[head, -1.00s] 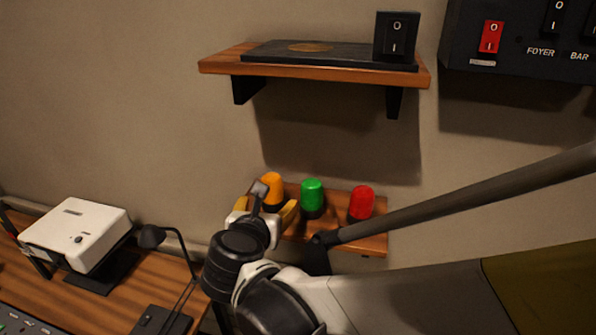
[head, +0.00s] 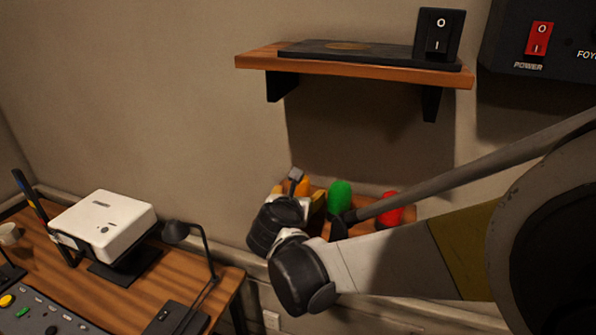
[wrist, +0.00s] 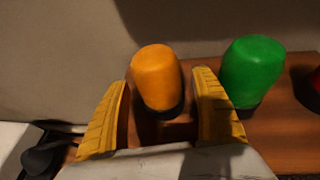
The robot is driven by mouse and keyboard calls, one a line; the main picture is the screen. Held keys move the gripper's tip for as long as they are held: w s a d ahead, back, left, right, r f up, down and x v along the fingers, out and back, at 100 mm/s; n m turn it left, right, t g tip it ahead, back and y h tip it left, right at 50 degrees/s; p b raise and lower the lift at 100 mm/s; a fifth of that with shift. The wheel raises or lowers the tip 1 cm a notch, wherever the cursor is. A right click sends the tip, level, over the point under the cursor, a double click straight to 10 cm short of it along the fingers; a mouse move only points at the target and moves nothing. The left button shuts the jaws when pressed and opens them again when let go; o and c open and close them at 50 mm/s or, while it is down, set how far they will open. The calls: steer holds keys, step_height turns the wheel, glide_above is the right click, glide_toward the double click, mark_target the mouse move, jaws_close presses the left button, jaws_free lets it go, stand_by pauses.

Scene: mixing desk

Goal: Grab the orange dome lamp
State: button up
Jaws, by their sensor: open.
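The orange dome lamp (wrist: 156,78) stands upright on a black base on the small wooden shelf (wrist: 288,128), at its left end. In the wrist view it sits between the two yellow fingers of my gripper (wrist: 160,108), with a gap to each finger. My gripper is open. In the head view my gripper (head: 297,200) hides most of the orange lamp (head: 303,184); only a small part of its dome shows.
A green dome lamp (wrist: 252,70) stands just right of my right finger, and a red one (head: 389,210) further right. A higher shelf (head: 255,58) with a black switch (head: 439,33) hangs above. A white projector (head: 103,226) stands on the desk at left.

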steer(key=c, duration=1.5)
steer(key=shift+o, duration=0.2)
steer(key=shift+r, duration=0.1)
